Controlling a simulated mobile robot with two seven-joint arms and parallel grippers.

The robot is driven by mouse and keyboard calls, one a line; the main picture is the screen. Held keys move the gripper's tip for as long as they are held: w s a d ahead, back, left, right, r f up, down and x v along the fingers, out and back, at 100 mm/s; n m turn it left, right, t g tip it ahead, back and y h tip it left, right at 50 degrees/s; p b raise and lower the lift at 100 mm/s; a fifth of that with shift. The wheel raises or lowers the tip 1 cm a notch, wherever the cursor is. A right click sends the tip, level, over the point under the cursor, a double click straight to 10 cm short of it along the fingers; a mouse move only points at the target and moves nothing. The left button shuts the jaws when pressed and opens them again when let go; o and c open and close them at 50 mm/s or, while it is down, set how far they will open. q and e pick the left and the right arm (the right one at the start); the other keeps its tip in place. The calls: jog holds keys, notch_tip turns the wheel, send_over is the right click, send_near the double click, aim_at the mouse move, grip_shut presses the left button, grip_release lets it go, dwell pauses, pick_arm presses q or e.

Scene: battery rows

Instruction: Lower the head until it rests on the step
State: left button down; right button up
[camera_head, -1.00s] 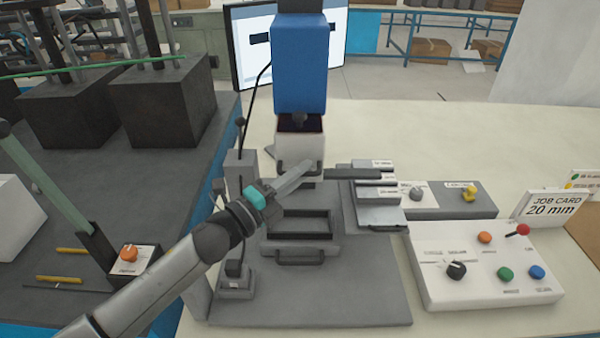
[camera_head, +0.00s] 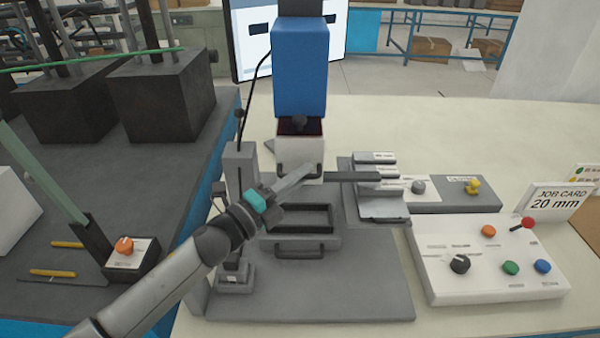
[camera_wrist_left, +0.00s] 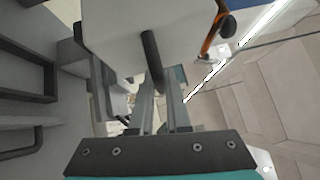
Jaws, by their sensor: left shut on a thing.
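The head is a blue body (camera_head: 301,68) with a pale block (camera_head: 299,150) under it, and a dark bar (camera_head: 352,177) sticks out from it to the right. The step is a grey staircase block (camera_head: 383,208) with several labelled treads. The bar's end overlaps the treads in the head view; I cannot tell whether it touches one. My left gripper (camera_head: 306,170) is shut on the dark handle (camera_head: 283,170) at the block's front. The left wrist view shows the handle (camera_wrist_left: 152,55) by the fingers and the block (camera_wrist_left: 120,25) above. My right gripper is out of view.
A grey base (camera_head: 320,290) with a dark-rimmed tray (camera_head: 298,219) lies below the head. A thin post (camera_head: 240,185) stands left of it. A white control panel (camera_head: 485,260), a grey knob box (camera_head: 450,192) and a job card reading 20 mm (camera_head: 556,200) are at right.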

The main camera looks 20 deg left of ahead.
pick_arm(q)
notch_tip(320, 180, down, 2)
jog(key=shift+s+f+b, duration=0.1)
jog(key=shift+f+b, duration=0.15)
jog(key=shift+b, duration=0.15)
jog(key=c, duration=0.9)
grip_release()
jog(key=shift+r, duration=0.1)
jog(key=v, duration=1.5)
jog(key=shift+a, duration=0.1)
